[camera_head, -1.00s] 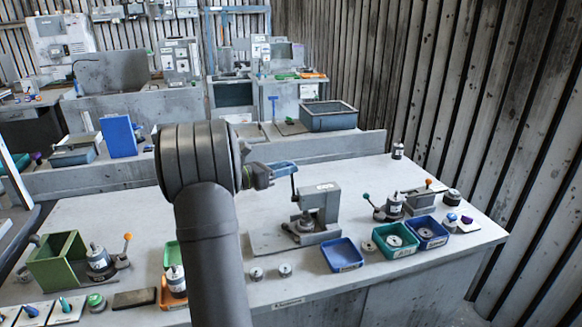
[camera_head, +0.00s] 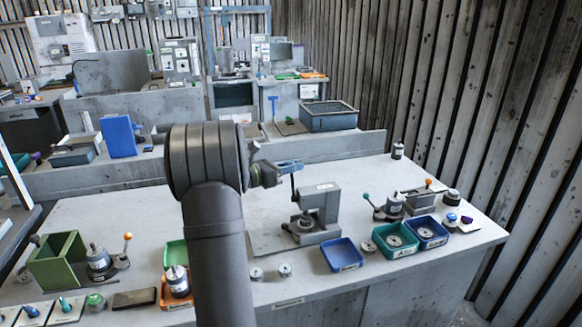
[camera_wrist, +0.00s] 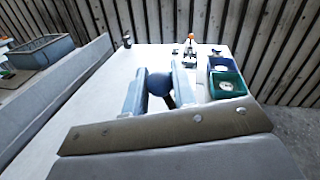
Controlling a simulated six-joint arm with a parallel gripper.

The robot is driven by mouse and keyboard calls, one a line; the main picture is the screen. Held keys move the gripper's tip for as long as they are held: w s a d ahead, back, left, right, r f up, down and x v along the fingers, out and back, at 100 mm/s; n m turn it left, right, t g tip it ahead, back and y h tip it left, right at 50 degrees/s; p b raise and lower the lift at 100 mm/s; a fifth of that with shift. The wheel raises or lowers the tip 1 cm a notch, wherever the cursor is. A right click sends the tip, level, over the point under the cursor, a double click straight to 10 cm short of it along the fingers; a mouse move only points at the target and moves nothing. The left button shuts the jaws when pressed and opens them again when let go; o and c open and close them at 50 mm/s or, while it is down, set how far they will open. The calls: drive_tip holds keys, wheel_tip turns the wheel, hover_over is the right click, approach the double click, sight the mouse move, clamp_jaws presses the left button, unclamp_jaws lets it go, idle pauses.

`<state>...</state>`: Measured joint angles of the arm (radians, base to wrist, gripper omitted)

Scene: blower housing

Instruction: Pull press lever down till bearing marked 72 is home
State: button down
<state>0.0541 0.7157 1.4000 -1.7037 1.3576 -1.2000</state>
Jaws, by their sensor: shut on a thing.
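The grey press (camera_head: 322,203) stands on the bench right of my arm, on a flat base plate. Its thin lever (camera_head: 293,187) rises at its left side, roughly upright. My gripper (camera_head: 292,166) is at the lever's top end. In the wrist view its two blue-grey fingers (camera_wrist: 159,78) are on both sides of the lever's dark round knob (camera_wrist: 158,85), shut on it. A round metal part (camera_head: 305,223) sits low under the press head; I cannot tell whether it is the bearing or how deep it sits. No 72 mark is readable.
A blue bin (camera_head: 342,254), a teal bin (camera_head: 378,248) and another blue bin (camera_head: 445,236) stand right of the press. Two small metal parts (camera_head: 285,269) lie in front. A green box (camera_head: 58,262) is at left. The bench behind the press is clear.

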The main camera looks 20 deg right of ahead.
drive_tip(key=shift+s, duration=0.1)
drive_tip(key=s+m, duration=0.3)
drive_tip(key=m, duration=0.1)
drive_tip(key=shift+s+r+h, duration=0.15)
drive_tip(key=shift+r+h, duration=0.15)
drive_tip(key=shift+h, duration=0.1)
drive_tip(key=s+f+m+g+h, duration=0.1)
drive_tip(key=s+f+m, duration=0.3)
drive_tip(key=s+m, duration=0.4)
drive_tip(key=shift+f+m+g+h, duration=0.15)
drive_tip(key=shift+m+g+h, duration=0.4)
drive_tip(key=shift+m, duration=1.75)
drive_tip(key=shift+s, duration=0.1)
drive_tip(key=c, duration=1.2)
unclamp_jaws()
